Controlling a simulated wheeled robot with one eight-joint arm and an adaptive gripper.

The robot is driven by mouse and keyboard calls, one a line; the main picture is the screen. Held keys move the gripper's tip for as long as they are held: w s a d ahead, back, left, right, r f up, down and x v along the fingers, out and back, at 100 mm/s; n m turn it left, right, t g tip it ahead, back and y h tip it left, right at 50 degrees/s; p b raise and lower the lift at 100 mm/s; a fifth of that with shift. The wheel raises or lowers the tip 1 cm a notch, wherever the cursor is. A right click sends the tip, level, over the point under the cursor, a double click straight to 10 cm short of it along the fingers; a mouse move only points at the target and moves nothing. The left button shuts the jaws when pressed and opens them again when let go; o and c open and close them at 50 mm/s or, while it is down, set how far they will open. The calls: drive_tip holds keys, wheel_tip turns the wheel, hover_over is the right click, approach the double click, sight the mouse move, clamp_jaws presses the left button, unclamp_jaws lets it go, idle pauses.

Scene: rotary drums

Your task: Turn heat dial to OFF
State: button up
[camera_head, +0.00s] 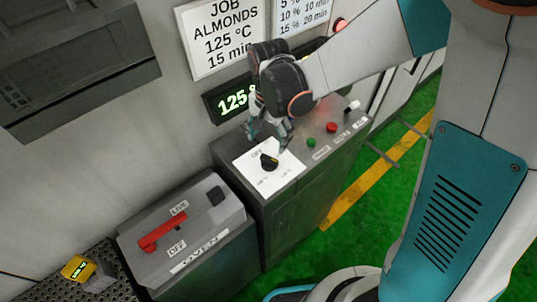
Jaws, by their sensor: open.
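The heat dial (269,162) is a black knob with a yellowish mark, set on a white label plate (289,173) on top of the grey console. The plate carries small printed settings around the knob, with "OFF" at its upper edge, partly by my gripper. Which setting the dial points to is too small to tell. My gripper (270,138) hangs from my arm just above and behind the dial, fingers pointing down. It is open and empty, and appears apart from the knob.
Green and red buttons (331,127) and a white-tipped switch stand right of the dial. A green display (233,100) reads "125", partly hidden by my gripper. An oven box with a red lever (161,232) stands at lower left. A yellow device (78,267) lies on a perforated surface.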

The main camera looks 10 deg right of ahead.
sight(269, 158)
wheel_tip(269, 158, down, 9)
drive_tip(key=b, duration=0.5)
drive_tip(key=shift+s+f, duration=0.1)
drive_tip(key=shift+c, duration=0.2)
drive_tip(key=c, duration=1)
